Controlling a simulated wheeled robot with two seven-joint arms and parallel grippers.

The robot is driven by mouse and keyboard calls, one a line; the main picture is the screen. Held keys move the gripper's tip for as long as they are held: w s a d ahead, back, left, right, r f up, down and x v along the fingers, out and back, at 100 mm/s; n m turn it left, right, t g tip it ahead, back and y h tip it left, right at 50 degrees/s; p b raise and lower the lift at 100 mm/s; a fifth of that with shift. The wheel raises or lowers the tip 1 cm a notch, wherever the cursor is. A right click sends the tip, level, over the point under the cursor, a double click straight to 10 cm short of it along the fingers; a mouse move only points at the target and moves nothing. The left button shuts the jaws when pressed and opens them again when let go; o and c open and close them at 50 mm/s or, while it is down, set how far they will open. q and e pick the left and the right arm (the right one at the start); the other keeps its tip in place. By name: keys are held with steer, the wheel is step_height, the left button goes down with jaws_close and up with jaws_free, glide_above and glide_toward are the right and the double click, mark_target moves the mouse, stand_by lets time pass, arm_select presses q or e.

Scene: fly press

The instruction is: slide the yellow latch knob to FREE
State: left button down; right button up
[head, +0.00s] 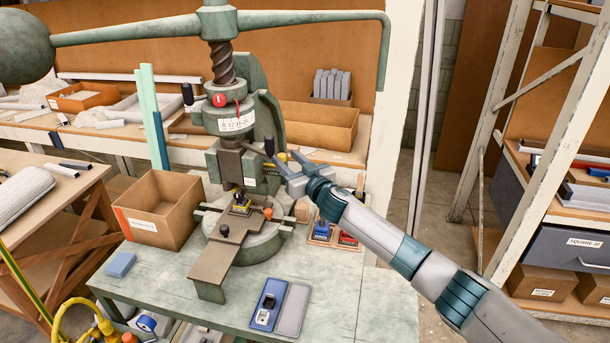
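The green fly press (262,115) stands on the bench, with its screw and long top lever. A small label with yellow on it (272,171) is on the right side of the press ram area. I cannot make out the yellow latch knob clearly; it may be hidden by my gripper or too small to tell. My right gripper (285,158) reaches in from the right, right beside the press at the label's height. Its two fingers look spread apart, with nothing visible between them. I cannot tell if it touches the press. My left gripper is not in view.
A cardboard box (150,230) stands left of the press. A blue-and-grey case (268,303) and a blue block (120,264) lie on the green bench (190,297). The press's long lever (140,30) runs overhead. A small tray with blue and red items (322,240) is below my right wrist.

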steer(key=b+v, duration=0.4)
steer(key=v, duration=1.3)
steer(key=shift+d, duration=0.2)
steer(key=shift+s, duration=0.15)
